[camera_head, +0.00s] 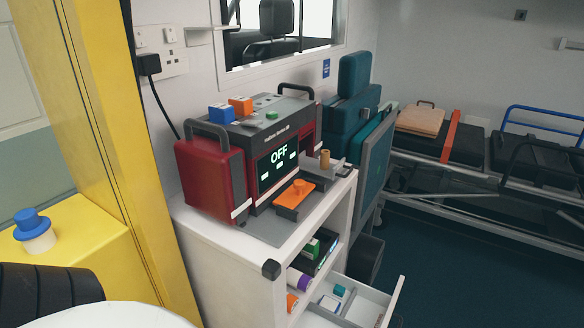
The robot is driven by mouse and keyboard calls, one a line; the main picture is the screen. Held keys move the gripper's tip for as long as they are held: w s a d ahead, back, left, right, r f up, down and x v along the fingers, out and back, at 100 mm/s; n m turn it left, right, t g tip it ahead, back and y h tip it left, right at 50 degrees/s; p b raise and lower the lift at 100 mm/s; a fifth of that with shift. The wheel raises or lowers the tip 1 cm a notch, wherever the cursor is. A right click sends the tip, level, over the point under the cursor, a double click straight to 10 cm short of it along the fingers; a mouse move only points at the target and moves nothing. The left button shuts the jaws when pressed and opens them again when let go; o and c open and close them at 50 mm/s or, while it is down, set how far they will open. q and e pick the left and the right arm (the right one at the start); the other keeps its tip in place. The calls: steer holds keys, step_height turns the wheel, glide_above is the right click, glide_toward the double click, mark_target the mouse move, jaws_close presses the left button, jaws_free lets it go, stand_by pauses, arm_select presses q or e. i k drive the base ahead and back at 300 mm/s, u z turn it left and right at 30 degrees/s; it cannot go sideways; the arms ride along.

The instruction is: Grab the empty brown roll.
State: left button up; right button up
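A small brown roll (325,159) stands upright near the right end of the white cabinet top (262,242), beside the red and black machine. It is small in view, so I cannot tell whether it is empty. It appears to rest on or beside a grey tray-like part (341,170); the exact contact is unclear. Neither of my grippers is in view.
The machine (262,150) reads OFF, with blue and orange boxes on top and an orange block (294,194) in front. A drawer (360,308) sticks out below. A yellow pillar (100,130) stands left; stretchers (440,140) stand right. Dark floor is clear at lower right.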

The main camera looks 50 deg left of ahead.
mark_target(325, 155)
steer(key=k, duration=0.2)
steer(key=u, duration=1.3)
